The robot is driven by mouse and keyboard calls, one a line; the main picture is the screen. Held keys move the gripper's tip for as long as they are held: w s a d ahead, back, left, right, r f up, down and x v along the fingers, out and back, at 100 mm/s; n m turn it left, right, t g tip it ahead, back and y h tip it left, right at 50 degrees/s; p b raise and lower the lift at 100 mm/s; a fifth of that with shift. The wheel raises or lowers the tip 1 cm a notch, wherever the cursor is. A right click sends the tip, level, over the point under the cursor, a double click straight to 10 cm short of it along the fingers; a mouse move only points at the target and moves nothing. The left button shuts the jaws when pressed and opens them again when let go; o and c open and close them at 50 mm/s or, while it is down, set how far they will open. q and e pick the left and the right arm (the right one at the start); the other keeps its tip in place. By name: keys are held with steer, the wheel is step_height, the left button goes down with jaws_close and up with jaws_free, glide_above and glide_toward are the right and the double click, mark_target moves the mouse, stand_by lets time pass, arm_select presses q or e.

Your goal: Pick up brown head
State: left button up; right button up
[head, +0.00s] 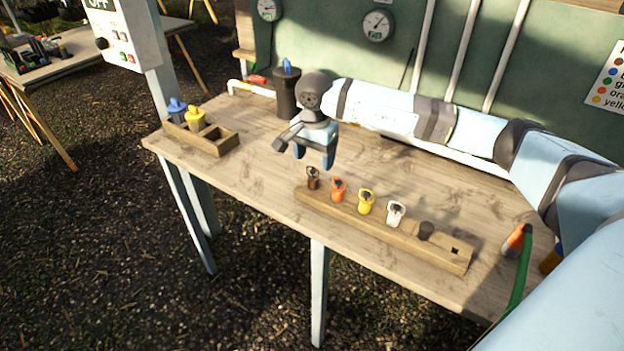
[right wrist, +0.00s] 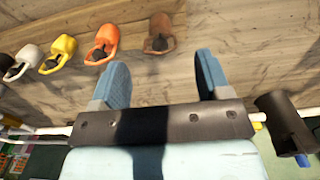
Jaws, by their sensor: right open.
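The brown head (head: 313,178) sits at the left end of a long wooden rack (head: 352,217) on the table. It has a small loop-like top, and it also shows in the right wrist view (right wrist: 158,42), just beyond the gap between the fingers. My right gripper (head: 314,158) is open and empty, its blue fingers pointing down above and a little behind the brown head, apart from it. The right wrist view shows the open fingers (right wrist: 162,75) too. My left gripper is not in view.
Orange (head: 339,188), yellow (head: 366,200), white (head: 396,212) and black (head: 426,230) heads stand along the rack. A wooden tray (head: 218,147) at the left holds blue and yellow pieces. A dark canister (head: 287,98) stands behind my gripper. The front left tabletop is clear.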

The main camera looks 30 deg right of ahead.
mark_target(313, 178)
steer(key=f, duration=0.5)
steer(key=shift+s+a+f, duration=0.1)
steer(key=shift+a+f, duration=0.05)
steer(key=shift+a, duration=0.1)
steer(key=shift+f, duration=0.35)
steer(key=c, duration=1)
steer(key=shift+r, duration=0.1)
steer(key=shift+r, duration=0.5)
step_height(313, 178, up, 19)
steer(key=shift+f, duration=0.1)
